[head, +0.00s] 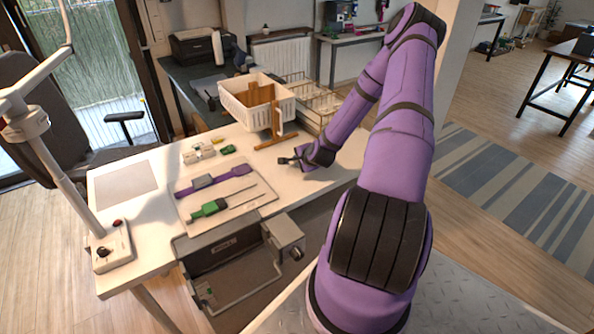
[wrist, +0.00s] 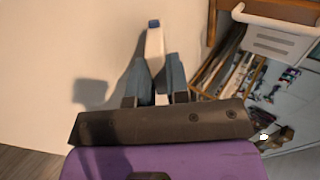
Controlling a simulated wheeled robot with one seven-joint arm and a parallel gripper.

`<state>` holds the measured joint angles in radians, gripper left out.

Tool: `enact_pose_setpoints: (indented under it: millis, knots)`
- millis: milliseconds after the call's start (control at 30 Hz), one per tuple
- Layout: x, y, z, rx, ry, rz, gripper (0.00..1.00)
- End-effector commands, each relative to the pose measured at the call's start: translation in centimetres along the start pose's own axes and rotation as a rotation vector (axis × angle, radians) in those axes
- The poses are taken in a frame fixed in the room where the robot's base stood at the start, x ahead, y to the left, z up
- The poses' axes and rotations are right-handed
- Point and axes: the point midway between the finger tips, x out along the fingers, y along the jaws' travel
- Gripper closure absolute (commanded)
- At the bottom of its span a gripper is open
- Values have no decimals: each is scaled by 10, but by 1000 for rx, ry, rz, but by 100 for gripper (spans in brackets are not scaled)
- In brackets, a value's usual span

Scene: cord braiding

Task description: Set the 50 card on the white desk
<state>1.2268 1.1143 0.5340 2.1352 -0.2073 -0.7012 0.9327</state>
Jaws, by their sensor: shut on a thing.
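My gripper (head: 286,160) is low over the right part of the white desk (head: 155,228) in the head view. In the wrist view my gripper (wrist: 158,68) is shut on a narrow white piece with a blue end (wrist: 155,40), which points away from the wrist. No number shows on this piece, so I cannot tell whether it is the 50 card. The pale desk top (wrist: 45,60) lies behind it, with shadows to the left. Whether the piece touches the desk is unclear.
A white basket (head: 258,100) and a wooden stand (head: 276,138) are behind my gripper. A board (head: 262,203) with purple and green tools lies to its left. A grey mat (head: 125,190) and a control box (head: 112,247) are further left. Bare desk shows between these.

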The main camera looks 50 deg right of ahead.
Motion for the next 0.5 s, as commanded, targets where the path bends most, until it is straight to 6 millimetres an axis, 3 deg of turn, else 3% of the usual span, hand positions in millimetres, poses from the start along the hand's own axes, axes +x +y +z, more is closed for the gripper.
enact_pose_setpoints:
  millis: [467, 500]
  knots:
    - [7, 8, 0, -1, -1, 0, 100]
    - [7, 8, 0, -1, -1, 0, 82]
